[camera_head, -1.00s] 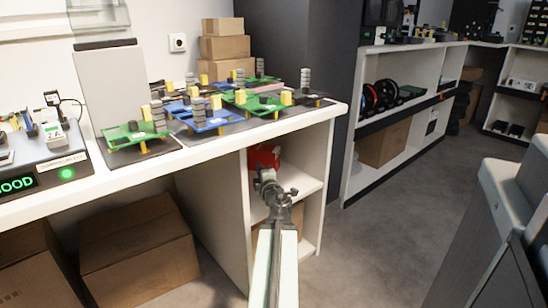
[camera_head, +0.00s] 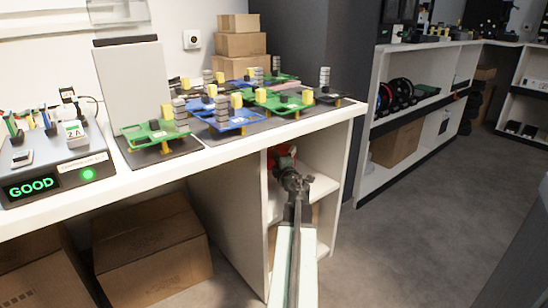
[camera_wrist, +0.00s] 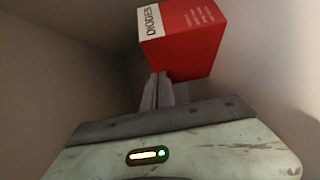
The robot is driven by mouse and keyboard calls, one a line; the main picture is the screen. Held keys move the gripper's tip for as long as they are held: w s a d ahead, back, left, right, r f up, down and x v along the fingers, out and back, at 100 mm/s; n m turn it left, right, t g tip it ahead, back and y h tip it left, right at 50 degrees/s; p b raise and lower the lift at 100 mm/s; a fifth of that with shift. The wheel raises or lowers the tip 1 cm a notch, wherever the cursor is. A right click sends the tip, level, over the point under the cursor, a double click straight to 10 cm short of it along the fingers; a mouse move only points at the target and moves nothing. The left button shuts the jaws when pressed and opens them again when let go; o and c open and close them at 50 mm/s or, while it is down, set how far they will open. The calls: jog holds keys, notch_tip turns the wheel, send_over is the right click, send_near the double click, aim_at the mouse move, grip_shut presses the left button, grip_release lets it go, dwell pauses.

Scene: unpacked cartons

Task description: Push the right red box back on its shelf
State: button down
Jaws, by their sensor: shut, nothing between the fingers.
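A red box (camera_head: 279,156) labelled DIODES sits in the upper compartment of the white shelf unit (camera_head: 325,172) under the bench end. In the head view my arm hides most of it. In the wrist view the red box (camera_wrist: 188,52) is upright, with its white label on the left. My gripper (camera_head: 283,163) reaches into that compartment, in front of the box. In the wrist view my gripper's fingers (camera_wrist: 158,80) are together and empty, at the lower left part of the box. I cannot tell whether they touch it. Only one red box shows.
The bench top (camera_head: 310,124) above the compartment holds several circuit boards. The compartment has pale side walls (camera_wrist: 275,60). A cardboard box (camera_head: 150,250) stands under the bench at left. The grey floor (camera_head: 420,200) at right is clear.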

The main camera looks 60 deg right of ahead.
jog(key=shift+w, duration=0.2)
jog(key=shift+d, duration=0.15)
jog(key=shift+w+d, duration=0.1)
jog(key=shift+d, duration=0.95)
jog(key=shift+a, duration=0.1)
